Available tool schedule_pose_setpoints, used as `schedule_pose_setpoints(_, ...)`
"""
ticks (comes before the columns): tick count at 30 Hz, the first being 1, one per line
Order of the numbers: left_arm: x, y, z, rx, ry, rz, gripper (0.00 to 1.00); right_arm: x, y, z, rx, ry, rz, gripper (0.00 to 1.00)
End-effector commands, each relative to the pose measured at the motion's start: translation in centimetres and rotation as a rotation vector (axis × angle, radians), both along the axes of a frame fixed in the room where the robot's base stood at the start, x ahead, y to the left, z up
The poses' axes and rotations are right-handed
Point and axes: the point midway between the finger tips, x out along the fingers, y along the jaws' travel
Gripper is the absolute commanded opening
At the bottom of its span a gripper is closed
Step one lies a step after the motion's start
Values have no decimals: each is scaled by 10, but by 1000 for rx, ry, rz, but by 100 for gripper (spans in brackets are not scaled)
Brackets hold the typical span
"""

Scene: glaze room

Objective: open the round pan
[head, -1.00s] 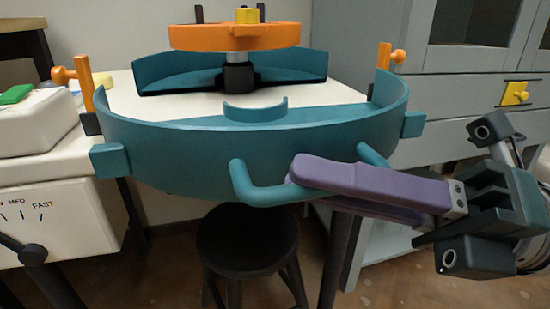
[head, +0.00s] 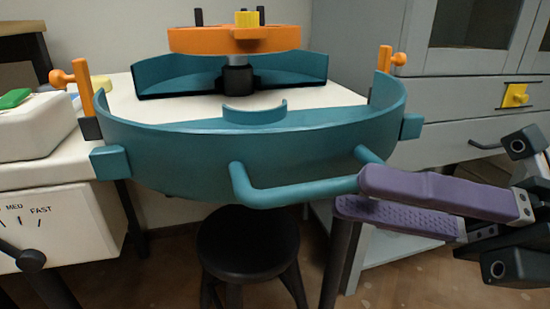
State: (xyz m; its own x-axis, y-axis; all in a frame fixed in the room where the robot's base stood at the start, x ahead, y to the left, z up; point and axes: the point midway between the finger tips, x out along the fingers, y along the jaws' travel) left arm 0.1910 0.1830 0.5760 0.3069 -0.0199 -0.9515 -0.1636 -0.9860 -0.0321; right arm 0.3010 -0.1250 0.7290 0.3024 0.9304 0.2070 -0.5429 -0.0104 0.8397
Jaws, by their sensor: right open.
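The round pan is teal and sits around an orange wheel head (head: 235,38) on a dark shaft. Its front half (head: 200,150) stands apart from its back half (head: 165,76), with a gap between them. A teal bar handle (head: 290,193) sticks out from the front half. My right gripper (head: 350,196) has purple fingers and is open at the right end of the handle. The fingers are spread one above the other, with nothing held between them. The upper finger's tip is close to the handle's right corner; I cannot tell if it touches. My left gripper is not in view.
Orange knobbed posts (head: 84,88) stand at both sides of the pan. A white box with a speed dial (head: 50,225) is at left. A black stool (head: 247,245) stands below. A grey cabinet (head: 445,95) with a yellow knob is at right.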

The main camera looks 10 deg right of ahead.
Motion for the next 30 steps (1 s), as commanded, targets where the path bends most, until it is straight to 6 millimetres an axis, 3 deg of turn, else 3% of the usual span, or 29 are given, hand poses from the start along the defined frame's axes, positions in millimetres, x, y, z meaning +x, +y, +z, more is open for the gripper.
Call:
schedule_pose_setpoints(6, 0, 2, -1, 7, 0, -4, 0, -12, -40, -10, -3, 1, -3, 45)
schedule_pose_setpoints(10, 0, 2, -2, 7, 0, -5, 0, -17, -52, -12, 1, 0, -1, 45)
schedule_pose_setpoints(30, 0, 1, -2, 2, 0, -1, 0, -18, -56, -12, 1, -1, -1, 45)
